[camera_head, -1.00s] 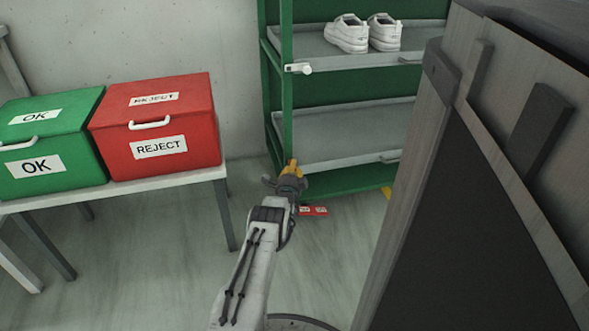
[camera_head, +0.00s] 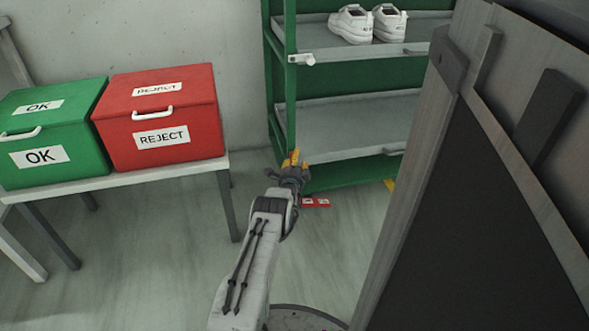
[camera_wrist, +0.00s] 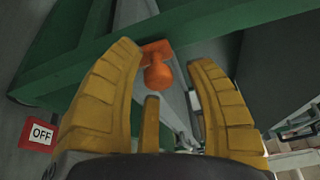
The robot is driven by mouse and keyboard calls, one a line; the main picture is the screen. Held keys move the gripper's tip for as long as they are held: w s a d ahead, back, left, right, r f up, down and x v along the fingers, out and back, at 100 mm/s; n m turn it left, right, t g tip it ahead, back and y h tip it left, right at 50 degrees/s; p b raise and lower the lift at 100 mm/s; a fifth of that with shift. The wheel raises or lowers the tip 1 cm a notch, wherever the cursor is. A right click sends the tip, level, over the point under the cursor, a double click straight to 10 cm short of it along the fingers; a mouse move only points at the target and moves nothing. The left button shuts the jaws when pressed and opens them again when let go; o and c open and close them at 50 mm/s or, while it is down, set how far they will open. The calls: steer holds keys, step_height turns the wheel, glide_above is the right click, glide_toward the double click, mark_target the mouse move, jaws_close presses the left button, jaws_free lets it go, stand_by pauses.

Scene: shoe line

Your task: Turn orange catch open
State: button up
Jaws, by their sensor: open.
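The orange catch (camera_wrist: 157,72) shows in the wrist view as a rounded knob on an orange plate against a green beam. My gripper (camera_wrist: 165,57) is open, with one yellow finger to the left of the catch and one to the right. The catch appears in the gap between the fingertips; I cannot tell whether either finger touches it.
The green rack (camera_head: 281,75) has grey shelves, with white shoes (camera_head: 368,24) on the upper one. A red REJECT box (camera_head: 163,115) and a green OK box (camera_head: 50,130) stand on a table to the left. A dark panel (camera_head: 470,200) fills the right. A red OFF label (camera_wrist: 40,133) shows lower left.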

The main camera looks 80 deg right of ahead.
steer(key=shift+a, duration=0.15)
steer(key=a, duration=1.1)
steer(key=shift+a+r, duration=0.2)
steer(key=shift+a, duration=0.1)
stand_by(0.9)
